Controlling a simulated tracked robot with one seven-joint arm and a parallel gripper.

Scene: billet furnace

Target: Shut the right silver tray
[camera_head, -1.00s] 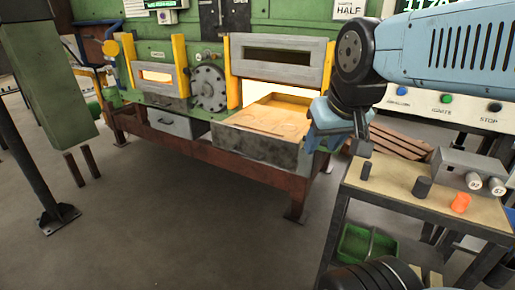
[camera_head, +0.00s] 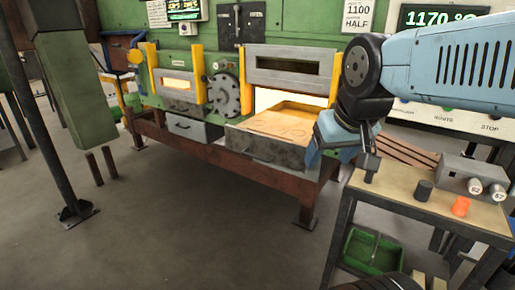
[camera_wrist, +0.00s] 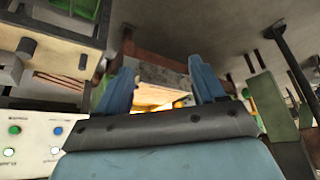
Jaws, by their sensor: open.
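The right silver tray (camera_head: 268,148) is pulled out below the right furnace opening. It is a grey metal box with a dark front handle and a glowing tan floor. A smaller left silver tray (camera_head: 193,128) sticks out to its left. My gripper (camera_head: 322,146) hangs at the right of the right tray in the head view, its fingers partly hidden by the wrist; I cannot tell whether it touches. In the wrist view my gripper (camera_wrist: 163,82) has its two blue fingers apart with nothing held between them. A grey tray wall (camera_wrist: 160,68) shows beyond the fingers.
A work table (camera_head: 400,190) with a grey box (camera_head: 470,172), dark cylinders and an orange piece stands close on the right. A green bin (camera_head: 375,250) sits on its lower shelf. The floor (camera_head: 190,220) before the furnace is clear. A dark post (camera_head: 45,130) stands left.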

